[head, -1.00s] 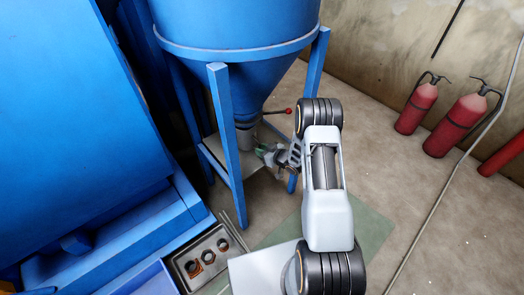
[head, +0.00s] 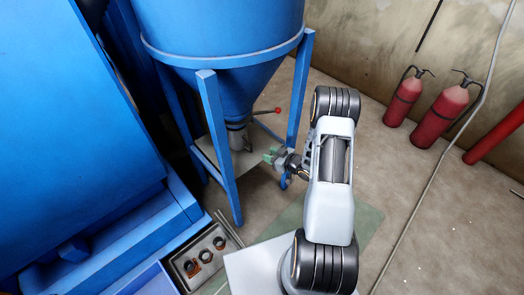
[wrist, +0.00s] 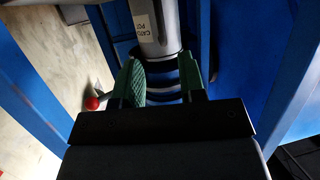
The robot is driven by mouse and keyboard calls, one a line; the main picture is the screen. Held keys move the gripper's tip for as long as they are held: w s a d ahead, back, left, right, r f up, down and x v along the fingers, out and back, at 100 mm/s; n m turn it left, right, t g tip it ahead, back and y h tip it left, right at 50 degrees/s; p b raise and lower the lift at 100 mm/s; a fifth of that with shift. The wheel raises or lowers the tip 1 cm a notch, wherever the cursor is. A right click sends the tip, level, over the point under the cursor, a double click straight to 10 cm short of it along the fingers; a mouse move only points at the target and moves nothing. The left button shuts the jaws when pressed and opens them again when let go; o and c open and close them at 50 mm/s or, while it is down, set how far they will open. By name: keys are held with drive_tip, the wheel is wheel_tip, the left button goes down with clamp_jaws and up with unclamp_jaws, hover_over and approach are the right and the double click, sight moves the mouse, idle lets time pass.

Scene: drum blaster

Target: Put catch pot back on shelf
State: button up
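The catch pot (head: 238,139) is a grey cylinder under the blue hopper's cone. It appears upright on the shelf (head: 247,164) between the hopper's legs, though its base is small in the head view. In the wrist view the labelled catch pot (wrist: 168,22) lies ahead of the fingers, its label upside down. My gripper (head: 270,155) is just right of the pot in the head view, apart from it. In the wrist view my gripper (wrist: 162,80) has its green-padded fingers spread, with nothing held between them.
A red-knobbed lever (head: 277,110) sticks out right of the cone outlet; its red knob (wrist: 92,103) is close to my gripper in the wrist view. Blue hopper legs (head: 222,150) frame the shelf. Fire extinguishers (head: 404,97) stand by the wall.

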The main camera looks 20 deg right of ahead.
drive_tip(key=d+r+m+g+h, duration=0.3)
drive_tip(key=r+h, duration=0.5)
drive_tip(key=r, duration=0.7)
drive_tip(key=s+a+r+m+g, duration=0.1)
drive_tip(key=s+a+r+g, duration=0.2)
drive_tip(key=s, duration=0.7)
drive_tip(key=s+a+r+m+g, duration=0.2)
drive_tip(key=s+a+r+g, duration=0.1)
drive_tip(key=s+a+r, duration=0.4)
drive_tip(key=s, duration=0.3)
drive_tip(key=shift+s+r, duration=0.15)
drive_tip(key=shift+r, duration=0.15)
drive_tip(key=shift+r, duration=0.1)
